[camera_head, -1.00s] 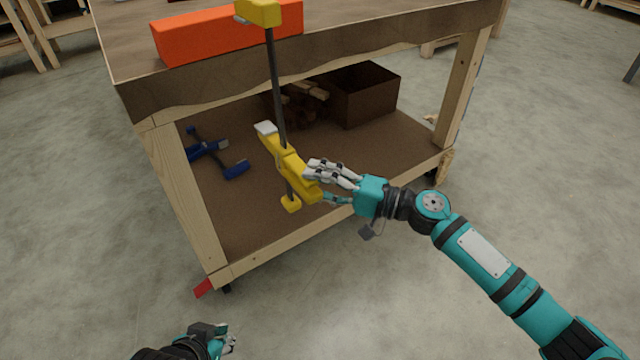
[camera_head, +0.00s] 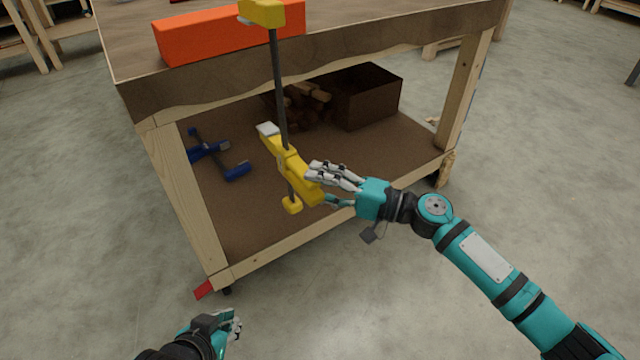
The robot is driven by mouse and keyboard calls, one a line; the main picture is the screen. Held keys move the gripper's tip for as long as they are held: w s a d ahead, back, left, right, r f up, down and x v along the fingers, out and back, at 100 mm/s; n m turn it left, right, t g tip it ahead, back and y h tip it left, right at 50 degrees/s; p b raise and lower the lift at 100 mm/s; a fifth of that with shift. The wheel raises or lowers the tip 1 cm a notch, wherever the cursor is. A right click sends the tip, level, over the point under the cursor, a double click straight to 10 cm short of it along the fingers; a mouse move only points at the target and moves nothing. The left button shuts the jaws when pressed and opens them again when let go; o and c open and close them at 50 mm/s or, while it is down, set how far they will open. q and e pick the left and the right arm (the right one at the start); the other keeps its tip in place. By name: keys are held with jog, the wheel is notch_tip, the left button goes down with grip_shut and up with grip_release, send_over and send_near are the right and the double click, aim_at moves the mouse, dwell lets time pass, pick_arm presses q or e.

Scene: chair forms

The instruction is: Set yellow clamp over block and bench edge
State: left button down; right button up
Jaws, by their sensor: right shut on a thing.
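The yellow clamp (camera_head: 277,85) stands upright at the near edge of the bench. Its upper yellow jaw overlaps the orange block in the picture; I cannot tell if it touches. Its lower yellow jaw with a pale pad is below the bench top, in front of the opening. The orange block (camera_head: 205,38) lies along the front edge of the bench top (camera_head: 125,40). My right gripper (camera_head: 318,180) is shut on the clamp's lower yellow part. My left gripper (camera_head: 230,326) is low at the bottom of the view, away from the bench; its fingers are too small to judge.
On the lower shelf (camera_head: 350,165) lie a blue clamp (camera_head: 218,152), a brown box (camera_head: 368,95) and several wood pieces (camera_head: 310,100). A wooden leg (camera_head: 185,200) stands at the front left corner. Open concrete floor surrounds the bench.

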jog(key=shift+b, duration=0.35)
jog(key=shift+d+f+b, duration=0.1)
jog(key=shift+b, duration=0.2)
pick_arm(q)
jog(key=w+d+r+t+h, duration=0.1)
jog(key=w+d+r+t, duration=0.1)
jog(key=w+r+t, duration=0.3)
jog(key=shift+w+d+r+h, duration=0.3)
jog(key=shift+w+r, duration=0.3)
jog(key=shift+w, duration=0.05)
pick_arm(e)
jog(key=shift+t, duration=0.3)
pick_arm(q)
jog(key=shift+b, duration=0.3)
pick_arm(e)
jog(key=shift+f, duration=0.1)
pick_arm(q)
jog(key=shift+w+d+r+t, duration=0.15)
jog(key=shift+w+r+t, duration=0.15)
jog(key=shift+r+t, duration=0.25)
jog(key=shift+w+d+r+t, duration=0.15)
jog(key=shift+w+r+t, duration=0.2)
jog(key=shift+r, duration=0.4)
pick_arm(e)
jog(key=shift+s, duration=0.1)
